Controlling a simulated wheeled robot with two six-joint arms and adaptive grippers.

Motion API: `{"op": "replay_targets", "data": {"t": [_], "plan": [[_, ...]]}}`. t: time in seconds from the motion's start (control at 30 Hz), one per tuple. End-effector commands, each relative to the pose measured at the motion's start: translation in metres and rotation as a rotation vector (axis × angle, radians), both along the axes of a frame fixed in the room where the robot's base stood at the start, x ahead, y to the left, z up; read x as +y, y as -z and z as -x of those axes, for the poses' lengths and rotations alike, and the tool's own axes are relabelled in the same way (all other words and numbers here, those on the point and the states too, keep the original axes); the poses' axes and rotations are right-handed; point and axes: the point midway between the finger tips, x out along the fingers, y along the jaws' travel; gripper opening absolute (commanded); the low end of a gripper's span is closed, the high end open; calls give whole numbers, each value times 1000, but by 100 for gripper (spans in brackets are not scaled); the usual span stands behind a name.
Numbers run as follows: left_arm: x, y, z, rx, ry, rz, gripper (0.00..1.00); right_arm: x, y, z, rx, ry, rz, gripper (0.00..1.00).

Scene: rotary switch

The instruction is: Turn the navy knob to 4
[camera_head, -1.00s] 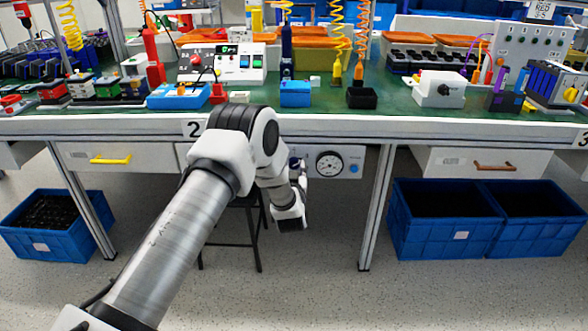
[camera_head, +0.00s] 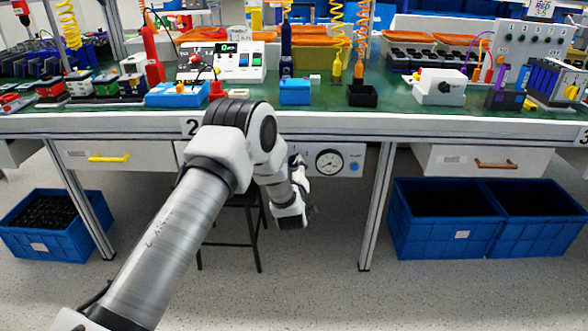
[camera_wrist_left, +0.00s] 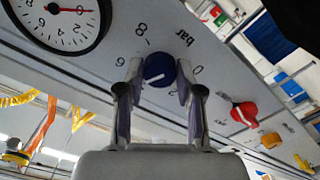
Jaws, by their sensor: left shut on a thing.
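The navy knob (camera_wrist_left: 159,70) is on a pale panel under the bench, with a white pointer line across its face. In the left wrist view it sits between the fingertips of my left gripper (camera_wrist_left: 158,78), which is shut on it. Printed numbers and the word "bar" surround the knob, and this view is turned over. The pointer line slants on the knob face; I cannot tell which number it marks. In the head view my left gripper (camera_head: 298,168) is at the panel left of the gauge, and the wrist mostly hides the knob. My right gripper is out of view.
A round gauge (camera_head: 330,162) is beside the knob; its red needle shows in the left wrist view (camera_wrist_left: 75,10). A red knob (camera_wrist_left: 243,113) and a blue button (camera_head: 354,167) share the area. A stool (camera_head: 235,235) and a table leg (camera_head: 377,210) stand close below.

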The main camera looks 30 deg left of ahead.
Motion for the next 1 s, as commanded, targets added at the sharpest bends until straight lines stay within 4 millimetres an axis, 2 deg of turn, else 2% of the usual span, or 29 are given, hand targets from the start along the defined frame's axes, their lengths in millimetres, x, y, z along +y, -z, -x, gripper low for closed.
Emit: {"op": "replay_targets", "data": {"t": [0.5,1.0], "plan": [[0,0,0,-197,-1,319,1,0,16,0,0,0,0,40],[0,-1,0,-236,-1,384,1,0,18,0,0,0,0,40]]}}
